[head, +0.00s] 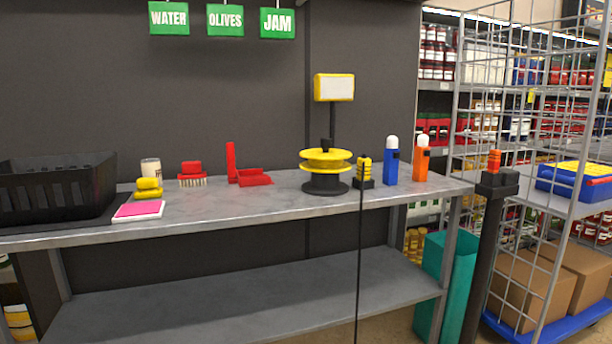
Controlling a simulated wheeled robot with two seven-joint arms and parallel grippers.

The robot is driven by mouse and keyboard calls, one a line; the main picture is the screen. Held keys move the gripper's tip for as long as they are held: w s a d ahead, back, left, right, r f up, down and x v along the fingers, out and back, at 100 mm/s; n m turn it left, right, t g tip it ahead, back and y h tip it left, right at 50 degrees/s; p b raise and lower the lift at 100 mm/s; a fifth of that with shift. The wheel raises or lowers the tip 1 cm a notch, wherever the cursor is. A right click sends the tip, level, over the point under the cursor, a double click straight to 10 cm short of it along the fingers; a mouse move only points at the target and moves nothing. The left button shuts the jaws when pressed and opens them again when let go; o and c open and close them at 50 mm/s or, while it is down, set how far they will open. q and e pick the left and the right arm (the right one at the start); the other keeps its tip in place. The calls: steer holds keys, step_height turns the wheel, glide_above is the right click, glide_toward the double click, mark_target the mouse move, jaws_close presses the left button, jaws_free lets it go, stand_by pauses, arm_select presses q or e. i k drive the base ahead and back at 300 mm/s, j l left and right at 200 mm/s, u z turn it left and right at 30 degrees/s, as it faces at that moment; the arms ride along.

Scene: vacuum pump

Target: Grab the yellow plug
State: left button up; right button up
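The yellow plug, as far as I can tell, is the small upright yellow piece with dark stripes (364,167). It sits in a black base (369,184) at the front edge of the grey table. A thin black line, a cord or rod, runs from there straight down past the lower shelf. Just left of it stands a pump-like device with yellow discs (325,157) and a black base. Neither of my grippers shows in the head view.
The table (240,205) also holds a black crate (58,190), brushes, a red dustpan (250,177), a blue bottle (390,165) and an orange bottle (421,160). A black post (484,250) with an orange top stands right, beside a teal bin (432,290) and a wire cage trolley.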

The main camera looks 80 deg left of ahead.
mark_target(360, 162)
steer(key=j+u, duration=0.1)
steer(key=u, duration=2.45)
